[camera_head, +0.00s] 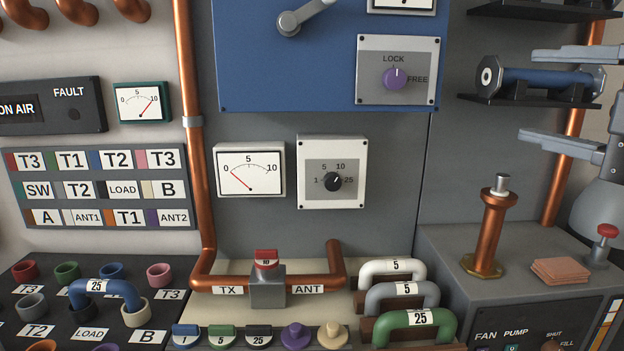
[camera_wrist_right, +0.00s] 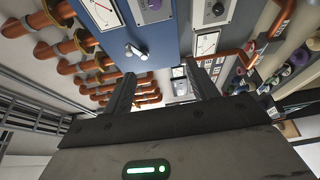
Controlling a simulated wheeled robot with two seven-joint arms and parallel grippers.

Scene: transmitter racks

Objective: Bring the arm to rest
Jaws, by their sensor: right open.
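My right gripper (camera_head: 527,96) comes in from the right edge in the head view, with its two grey fingers spread one above the other, pointing left. It is open and holds nothing. In front of or near the blue cylinder on the rack shelf, it appears apart from it, though depth is hard to judge. In the right wrist view the gripper (camera_wrist_right: 160,72) shows two dark fingers apart with nothing between them; the panels and copper pipes lie beyond. My left gripper is not in view.
A copper post (camera_head: 487,235) stands on the grey cabinet below the gripper, beside copper-coloured pads (camera_head: 560,271) and a red knob (camera_head: 607,231). The blue cylinder (camera_head: 540,82) lies on a dark shelf. Coloured U-links (camera_head: 402,294) and the blue panel (camera_head: 290,70) are further left.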

